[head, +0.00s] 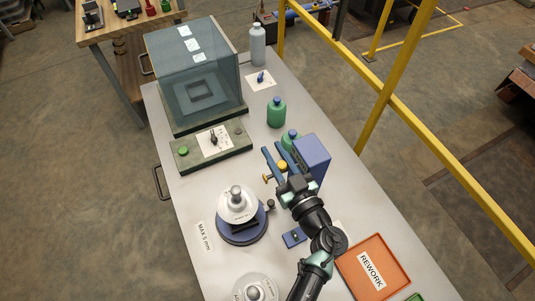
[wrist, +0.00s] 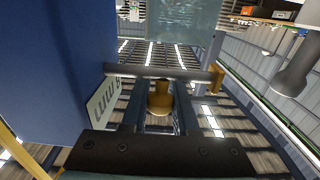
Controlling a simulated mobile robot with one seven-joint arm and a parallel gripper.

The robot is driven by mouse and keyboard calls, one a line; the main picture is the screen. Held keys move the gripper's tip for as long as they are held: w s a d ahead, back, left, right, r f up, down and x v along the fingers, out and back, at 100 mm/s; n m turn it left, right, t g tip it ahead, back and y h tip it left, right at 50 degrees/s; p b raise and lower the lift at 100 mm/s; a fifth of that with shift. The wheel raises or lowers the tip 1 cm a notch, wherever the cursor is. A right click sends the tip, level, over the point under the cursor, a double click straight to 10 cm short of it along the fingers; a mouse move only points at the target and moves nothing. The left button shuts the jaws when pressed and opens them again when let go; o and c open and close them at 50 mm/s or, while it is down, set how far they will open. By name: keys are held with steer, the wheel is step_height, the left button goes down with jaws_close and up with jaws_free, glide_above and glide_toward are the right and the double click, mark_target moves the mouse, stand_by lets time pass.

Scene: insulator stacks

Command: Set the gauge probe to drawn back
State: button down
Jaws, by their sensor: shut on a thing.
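The gauge is a blue box (head: 312,158) right of the middle of the table, with blue bars on its left side. In the wrist view its blue side (wrist: 50,60) fills the left, with a pale label reading mm. The probe is a grey bar (wrist: 160,71) running sideways from the box to a brass tip (wrist: 216,76); the tip also shows in the head view (head: 267,179). A brass-yellow knob (wrist: 160,98) sits by the bar, also seen in the head view (head: 283,165). My gripper (head: 287,178) is shut on this knob, its fingers on either side.
A white insulator stack (head: 238,203) stands on a blue round base left of my gripper, close to the brass tip. An orange REWORK tray (head: 374,266) lies at right. Green bottles (head: 276,112) stand behind the gauge. A glass-sided box (head: 195,80) stands at the back left.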

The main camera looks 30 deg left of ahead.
steer(key=shift+w+d, duration=0.15)
steer(key=shift+d, duration=0.05)
steer(key=c, duration=0.7)
jaws_free()
steer(key=shift+o, duration=0.2)
steer(key=b+v, duration=0.1)
steer(key=v, duration=1.2)
